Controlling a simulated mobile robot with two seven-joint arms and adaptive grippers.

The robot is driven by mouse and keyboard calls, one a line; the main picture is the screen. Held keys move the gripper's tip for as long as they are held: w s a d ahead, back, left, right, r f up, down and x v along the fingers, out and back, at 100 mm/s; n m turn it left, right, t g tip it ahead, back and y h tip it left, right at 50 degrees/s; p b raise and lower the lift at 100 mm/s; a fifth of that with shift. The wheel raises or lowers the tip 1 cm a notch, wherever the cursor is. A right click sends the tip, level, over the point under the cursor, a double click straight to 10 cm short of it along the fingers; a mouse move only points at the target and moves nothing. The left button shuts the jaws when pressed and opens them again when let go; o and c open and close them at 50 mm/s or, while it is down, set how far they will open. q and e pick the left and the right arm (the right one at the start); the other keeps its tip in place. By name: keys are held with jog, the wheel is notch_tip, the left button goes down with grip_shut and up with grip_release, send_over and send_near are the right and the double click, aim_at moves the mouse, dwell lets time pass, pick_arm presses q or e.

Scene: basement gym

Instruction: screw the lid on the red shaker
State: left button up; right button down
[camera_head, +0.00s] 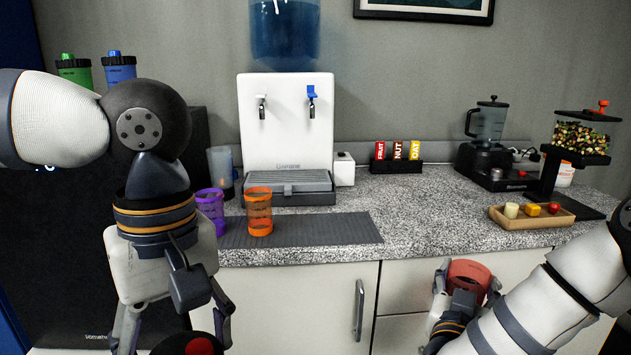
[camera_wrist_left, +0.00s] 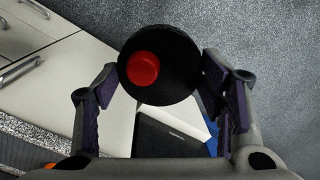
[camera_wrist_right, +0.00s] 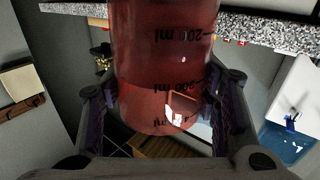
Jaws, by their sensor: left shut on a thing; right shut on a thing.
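The red shaker (camera_head: 469,272) is a translucent red cup held in front of the counter's cabinets by my right gripper (camera_head: 462,290). In the right wrist view the shaker (camera_wrist_right: 165,60) has black ml marks and sits between both fingers. The lid (camera_wrist_left: 178,95) is a black disc with a red cap on it. My left gripper (camera_wrist_left: 162,95) is shut on it. In the head view the lid's red cap (camera_head: 199,346) shows at the bottom edge, below my left gripper (camera_head: 175,325). The lid and shaker are well apart. The shaker's mouth is not clearly seen.
A granite counter (camera_head: 420,205) carries a purple shaker (camera_head: 210,208) and an orange shaker (camera_head: 258,212) by a grey mat (camera_head: 320,229). A water dispenser (camera_head: 287,130), a blender (camera_head: 488,140) and a wooden tray (camera_head: 497,219) stand there too. The space between my grippers is free.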

aim_at(167, 347)
pick_arm(q)
jog(key=shift+w+a+f+m, duration=0.2)
jog(key=shift+a+f+m, duration=0.15)
jog(key=shift+m, duration=0.2)
jog(key=shift+w+a+f+m, duration=0.15)
jog(key=shift+a+f+m, duration=0.05)
jog(key=shift+f+m, duration=0.3)
jog(key=shift+w+a+f+m, duration=0.1)
jog(key=shift+a+f+m, duration=0.55)
jog(key=shift+m, duration=0.5)
pick_arm(e)
jog(key=s+a+f+n+t+y, duration=0.3)
jog(key=s+a+f+n+y, duration=0.3)
jog(key=s+a+f+y, duration=0.4)
pick_arm(q)
jog(key=f+m, duration=0.1)
jog(key=a+m, duration=0.1)
jog(key=f+m, duration=0.1)
jog(key=shift+w+a+f+m+y, duration=0.25)
jog(key=shift+a+f+m+y, duration=0.05)
jog(key=shift+a+f+m, duration=0.1)
pick_arm(e)
jog(key=s+d+r, duration=0.1)
jog(key=s+r, duration=0.4)
jog(key=s, duration=0.5)
jog(key=shift+s+r, duration=0.15)
jog(key=shift+s, duration=0.2)
